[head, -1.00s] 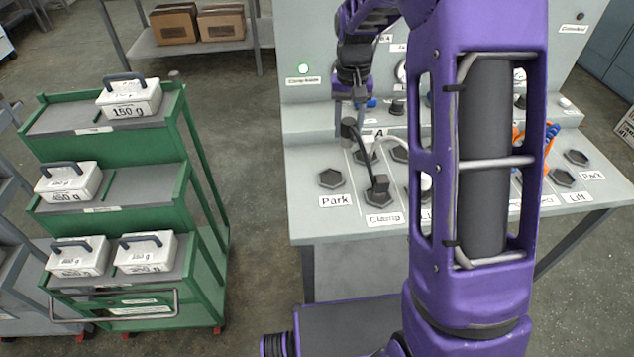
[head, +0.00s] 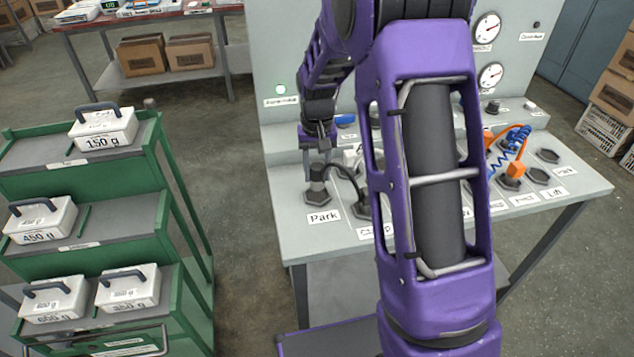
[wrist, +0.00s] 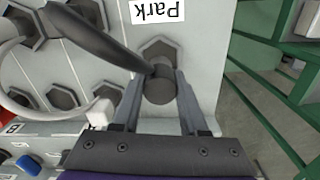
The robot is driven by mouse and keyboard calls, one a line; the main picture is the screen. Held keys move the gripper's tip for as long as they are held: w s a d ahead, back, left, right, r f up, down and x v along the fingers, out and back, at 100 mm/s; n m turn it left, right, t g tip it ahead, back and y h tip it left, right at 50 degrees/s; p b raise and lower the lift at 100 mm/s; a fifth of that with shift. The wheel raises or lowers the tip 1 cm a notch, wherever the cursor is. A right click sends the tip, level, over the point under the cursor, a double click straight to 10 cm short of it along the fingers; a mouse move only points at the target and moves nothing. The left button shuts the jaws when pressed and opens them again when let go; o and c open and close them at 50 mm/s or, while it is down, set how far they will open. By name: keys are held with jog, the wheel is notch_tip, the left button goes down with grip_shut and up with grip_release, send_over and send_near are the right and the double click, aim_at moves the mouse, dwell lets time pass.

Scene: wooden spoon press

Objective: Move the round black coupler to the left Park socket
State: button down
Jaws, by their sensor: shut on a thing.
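The round black coupler (head: 317,173) is between the fingers of my gripper (head: 318,140), which is shut on it. In the wrist view the coupler (wrist: 158,86) stands between the two grey fingertips of my gripper (wrist: 160,82). The left Park socket (head: 319,199) is a dark hexagon by the "Park" label; it also shows in the wrist view (wrist: 158,48). The coupler overlaps the socket in both views; I cannot tell whether it is seated or just above. A black hose (wrist: 100,38) runs from the coupler toward the Clamp socket.
A white hose (wrist: 12,100) and other hexagonal sockets (wrist: 62,97) lie beside the coupler. Blue and orange hoses (head: 512,150) are at the panel's right. A green cart (head: 165,190) with white weights stands left of the bench. My arm hides the bench's middle.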

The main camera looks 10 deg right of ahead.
aim_at(317, 182)
jog(key=shift+f, duration=1.55)
jog(key=shift+f, duration=0.1)
jog(key=shift+f+b, duration=0.15)
jog(key=shift+b, duration=0.15)
jog(key=shift+c, duration=2.2)
grip_release()
notch_tip(317, 182, up, 13)
jog(key=shift+f+p, duration=0.2)
jog(key=shift+p, duration=0.8)
